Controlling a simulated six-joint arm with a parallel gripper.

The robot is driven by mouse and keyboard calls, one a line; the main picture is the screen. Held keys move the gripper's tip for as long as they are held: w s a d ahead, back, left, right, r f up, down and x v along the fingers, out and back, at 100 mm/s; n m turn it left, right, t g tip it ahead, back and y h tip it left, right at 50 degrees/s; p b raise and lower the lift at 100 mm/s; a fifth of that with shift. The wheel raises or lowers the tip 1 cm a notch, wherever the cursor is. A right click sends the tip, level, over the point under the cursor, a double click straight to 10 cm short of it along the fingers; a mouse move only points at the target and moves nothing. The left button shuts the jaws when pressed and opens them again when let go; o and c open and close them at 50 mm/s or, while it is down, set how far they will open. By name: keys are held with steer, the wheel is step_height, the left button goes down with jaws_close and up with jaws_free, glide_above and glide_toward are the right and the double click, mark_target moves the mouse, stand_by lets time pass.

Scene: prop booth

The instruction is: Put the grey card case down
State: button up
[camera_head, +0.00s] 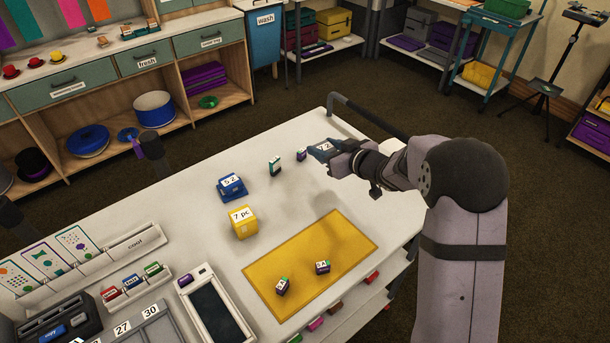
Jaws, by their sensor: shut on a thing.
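My gripper (333,152) is near the far right end of the white table (190,228). It is shut on a dark grey-blue case with a white label, which I take as the grey card case (323,147). The label is only partly readable. The case seems to be held above the table, though its exact height is hard to tell. The jaws hide part of it.
A small purple box (302,154) and a dark green-white box (275,166) stand just left of my gripper. A blue case (232,187) and a yellow case (244,222) stand farther left. A yellow mat (312,252) holds two small boxes; its far right part is bare.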

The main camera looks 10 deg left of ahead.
steer(key=s+a+r+n+g+y+b, duration=0.1)
steer(key=s+a+r+b, duration=0.15)
steer(key=a, duration=0.45)
steer(key=b, duration=0.3)
glide_above(284, 199)
steer(key=shift+f, duration=1)
steer(key=shift+f+b, duration=0.3)
steer(key=shift+f, duration=4.65)
steer(key=shift+f, duration=0.1)
steer(key=shift+f, duration=0.15)
steer(key=o, duration=1.1)
steer(key=shift+c, duration=0.2)
